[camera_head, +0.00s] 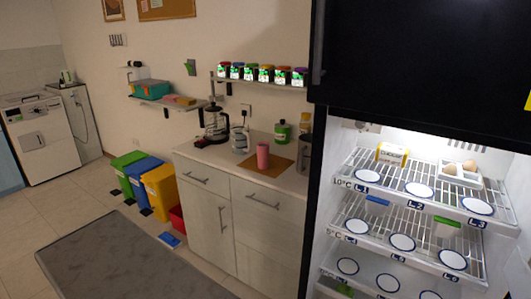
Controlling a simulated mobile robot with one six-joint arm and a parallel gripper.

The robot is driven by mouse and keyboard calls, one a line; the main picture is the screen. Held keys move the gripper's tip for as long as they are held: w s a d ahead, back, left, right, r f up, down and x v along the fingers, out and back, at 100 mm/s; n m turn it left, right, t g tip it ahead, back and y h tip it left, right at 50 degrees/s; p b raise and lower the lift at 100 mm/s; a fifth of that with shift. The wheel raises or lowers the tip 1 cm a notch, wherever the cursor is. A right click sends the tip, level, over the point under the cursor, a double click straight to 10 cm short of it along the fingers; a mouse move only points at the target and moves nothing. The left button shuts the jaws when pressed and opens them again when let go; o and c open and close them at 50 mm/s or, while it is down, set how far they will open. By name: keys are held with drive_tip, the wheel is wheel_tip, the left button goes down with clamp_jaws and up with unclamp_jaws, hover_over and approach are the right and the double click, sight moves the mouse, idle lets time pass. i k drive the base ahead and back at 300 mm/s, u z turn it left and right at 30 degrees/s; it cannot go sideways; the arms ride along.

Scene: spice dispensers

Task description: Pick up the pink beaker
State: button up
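A pink beaker (263,155) stands upright on a brown mat (277,166) on the countertop of a white cabinet. The cabinet is in the middle of the head view, left of the open fridge. The whole beaker shows, and nothing touches it from above. My gripper is not in view.
A spice shelf (262,85) hangs above. The lit fridge (405,215) stands at right. A grey mat (120,255) covers the front floor.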

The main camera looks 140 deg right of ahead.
sight(263, 156)
drive_tip(key=u, duration=0.1)
drive_tip(key=k, duration=1.2)
drive_tip(key=z, duration=2.05)
drive_tip(key=i, duration=0.55)
